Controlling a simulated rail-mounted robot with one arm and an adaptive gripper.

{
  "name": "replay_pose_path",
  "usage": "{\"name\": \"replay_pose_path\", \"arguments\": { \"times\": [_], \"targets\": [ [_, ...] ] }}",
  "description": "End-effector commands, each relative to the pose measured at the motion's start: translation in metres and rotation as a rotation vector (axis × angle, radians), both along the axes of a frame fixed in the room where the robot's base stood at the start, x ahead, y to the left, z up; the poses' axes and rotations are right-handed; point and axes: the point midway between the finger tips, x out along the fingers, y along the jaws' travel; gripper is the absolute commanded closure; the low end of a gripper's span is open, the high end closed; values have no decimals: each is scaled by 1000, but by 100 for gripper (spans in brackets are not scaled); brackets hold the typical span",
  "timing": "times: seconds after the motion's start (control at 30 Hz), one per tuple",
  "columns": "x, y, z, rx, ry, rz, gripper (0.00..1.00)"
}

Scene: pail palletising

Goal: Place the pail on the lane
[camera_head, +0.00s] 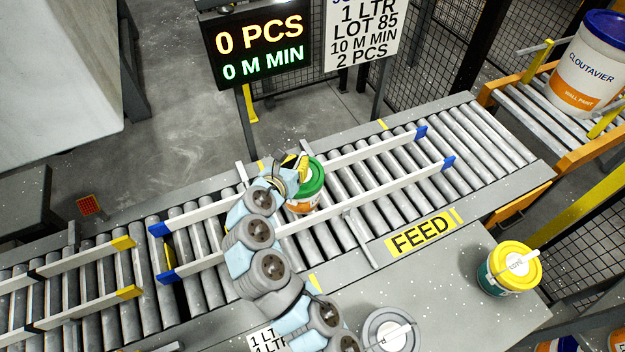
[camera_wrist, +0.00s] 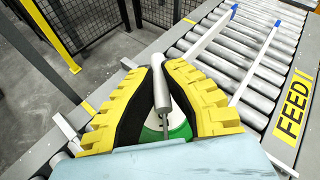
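A small pail (camera_head: 310,192) with a green lid and an orange and white body is at the feed lane, a roller conveyor (camera_head: 465,135) with white guide rails. The pail looks upright between the two blue-ended rails; whether its base touches the rollers is hidden. My gripper (camera_head: 298,165) is over the lid's left side. In the wrist view, my yellow and black gripper fingers (camera_wrist: 160,72) close around the pail's grey handle grip (camera_wrist: 160,92). The green lid (camera_wrist: 180,128) shows below and between them. My arm hides part of the near rail and the pail's left side.
On the near table stand a teal pail with a yellow lid (camera_head: 508,268) and a grey-lidded pail (camera_head: 390,330). A large blue-lidded paint pail (camera_head: 588,65) is on the orange-framed conveyor. A display (camera_head: 258,42) reads 0 PCS. The lane's rollers right of the green-lidded pail are clear.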

Motion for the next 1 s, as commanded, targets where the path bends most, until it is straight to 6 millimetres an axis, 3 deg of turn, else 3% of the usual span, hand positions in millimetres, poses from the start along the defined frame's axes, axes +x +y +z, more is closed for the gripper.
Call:
{"name": "replay_pose_path", "arguments": {
  "times": [0.13,0.37,0.63,1.0],
  "targets": [
    [0,0,-18,-2,-1,1,100],
    [0,2,-29,-2,-4,4,100],
    [0,0,-60,-1,0,-1,100],
    [0,1,-62,-2,-4,2,100]
  ]
}}
